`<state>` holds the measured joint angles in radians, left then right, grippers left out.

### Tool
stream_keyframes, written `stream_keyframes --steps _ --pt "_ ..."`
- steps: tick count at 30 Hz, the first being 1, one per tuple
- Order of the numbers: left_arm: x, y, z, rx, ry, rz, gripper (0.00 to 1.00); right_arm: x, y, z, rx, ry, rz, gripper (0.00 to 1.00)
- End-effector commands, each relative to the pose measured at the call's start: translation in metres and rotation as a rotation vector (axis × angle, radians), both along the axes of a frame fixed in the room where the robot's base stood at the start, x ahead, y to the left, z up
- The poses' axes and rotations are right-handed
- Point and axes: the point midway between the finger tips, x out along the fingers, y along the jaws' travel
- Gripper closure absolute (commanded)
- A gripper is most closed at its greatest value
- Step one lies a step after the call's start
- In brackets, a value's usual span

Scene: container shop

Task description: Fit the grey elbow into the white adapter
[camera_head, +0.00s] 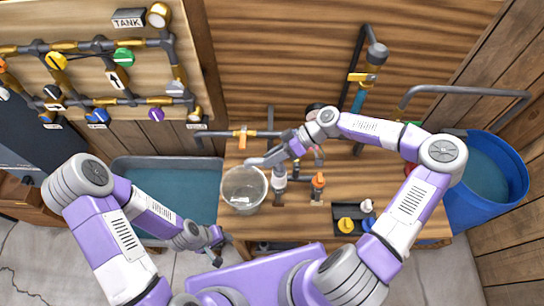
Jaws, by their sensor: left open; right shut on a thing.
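My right gripper (268,159) reaches in from the right over the counter, just above and behind a clear round container. It is shut on a small grey piece (254,161), which looks like the grey elbow, though its shape is too small to be sure. A whitish upright fitting (279,184), possibly the white adapter, stands just right of the container, below the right wrist. The grey piece and this fitting appear apart. My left gripper (215,250) is open and empty, low in front of the counter's left front edge.
The clear container (244,189) stands on the wooden counter (335,165). An orange-topped valve (318,181) and a dark tray (354,219) with small parts are to the right. A blue barrel (495,172) stands far right, a water trough (165,185) left.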

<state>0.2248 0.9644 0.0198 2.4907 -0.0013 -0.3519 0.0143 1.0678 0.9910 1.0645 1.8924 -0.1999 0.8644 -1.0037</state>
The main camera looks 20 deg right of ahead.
Motion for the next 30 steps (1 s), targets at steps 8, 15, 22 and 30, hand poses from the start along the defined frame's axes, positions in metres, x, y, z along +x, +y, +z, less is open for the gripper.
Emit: stream_keyframes --steps 8,15,22,30 --pt "0.000 0.000 0.000 0.000 0.000 0.000 0.57 0.000 0.000 0.000 0.000 0.000 0.000 1.00" --pt "0.000 0.000 -0.002 0.000 0.000 0.000 0.57 0.000 0.000 -0.002 0.000 0.000 0.000 1.00" --pt "0.000 0.000 -0.007 0.000 0.000 0.000 0.57 0.000 0.000 -0.009 0.000 -0.001 0.000 1.00" --pt "0.000 0.000 -0.010 0.000 0.000 0.000 0.57 0.000 0.000 -0.012 0.000 -0.001 0.000 1.00"
